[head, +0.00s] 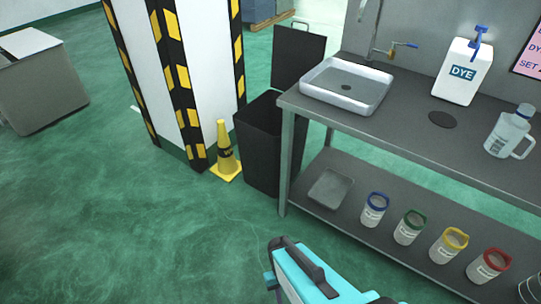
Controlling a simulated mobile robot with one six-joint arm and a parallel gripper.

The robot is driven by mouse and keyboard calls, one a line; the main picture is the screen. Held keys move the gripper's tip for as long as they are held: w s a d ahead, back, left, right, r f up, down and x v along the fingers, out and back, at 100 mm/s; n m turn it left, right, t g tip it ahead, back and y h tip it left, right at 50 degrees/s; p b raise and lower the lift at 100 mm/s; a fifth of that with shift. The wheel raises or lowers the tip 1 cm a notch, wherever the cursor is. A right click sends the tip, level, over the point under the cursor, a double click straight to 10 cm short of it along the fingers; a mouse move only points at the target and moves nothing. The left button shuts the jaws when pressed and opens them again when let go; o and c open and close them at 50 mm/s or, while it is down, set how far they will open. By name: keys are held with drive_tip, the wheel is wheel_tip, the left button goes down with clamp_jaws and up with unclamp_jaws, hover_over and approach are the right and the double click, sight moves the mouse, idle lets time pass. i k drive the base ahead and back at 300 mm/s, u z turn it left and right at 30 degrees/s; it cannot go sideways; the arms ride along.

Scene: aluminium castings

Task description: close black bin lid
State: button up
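The black bin (262,150) stands on the floor between the striped pillar and the left end of the bench. Its black lid (298,58) is open and stands upright at the back of the bin. The dark opening of the bin shows partly; the bench corner and sink hide its right side. My gripper is not in view. A teal and dark part of my own body shows at the bottom edge, well in front of the bin and apart from it.
A yellow cone (225,155) stands left of the bin, by the striped pillar (180,80). The bench (420,130) carries a sink (346,86), a dye container (462,72) and a jug (510,132). Several jars stand on its lower shelf (335,215). The green floor in front is clear.

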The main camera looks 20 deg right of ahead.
sight(295, 52)
drive_tip(key=u, duration=0.15)
drive_tip(key=i, duration=0.9)
drive_tip(key=z, duration=0.15)
